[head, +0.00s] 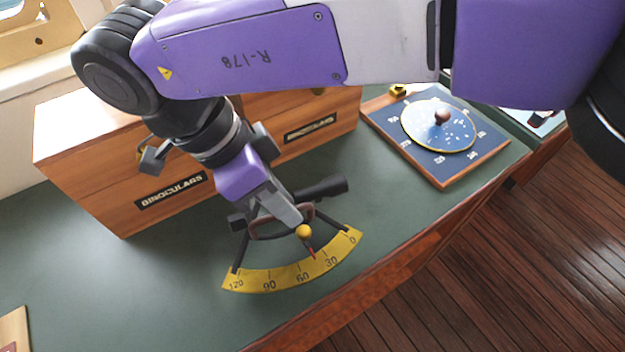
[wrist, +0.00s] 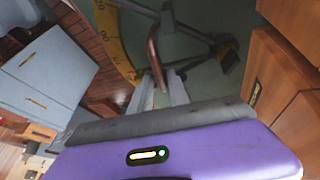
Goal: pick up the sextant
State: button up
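The sextant (head: 290,275) lies on the green counter top near its front edge. It has a yellow arc scale with numbers, a dark frame, a black tube and a brown handle. My gripper (head: 290,218) reaches down from above at the handle. In the wrist view, the brown handle (wrist: 153,50) runs between the two light grey fingers of my gripper (wrist: 162,84), which are close together around it. The yellow arc (wrist: 112,40) shows beyond them. The fingers partly hide the handle, and no lift off the counter can be made out.
Wooden boxes labelled BINOCULARS (head: 100,190) stand behind and left of the sextant. A blue board with a round dial and knob (head: 425,160) lies to the right.

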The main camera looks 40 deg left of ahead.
grip_shut()
jog(key=shift+r, duration=0.15)
dwell(1.1)
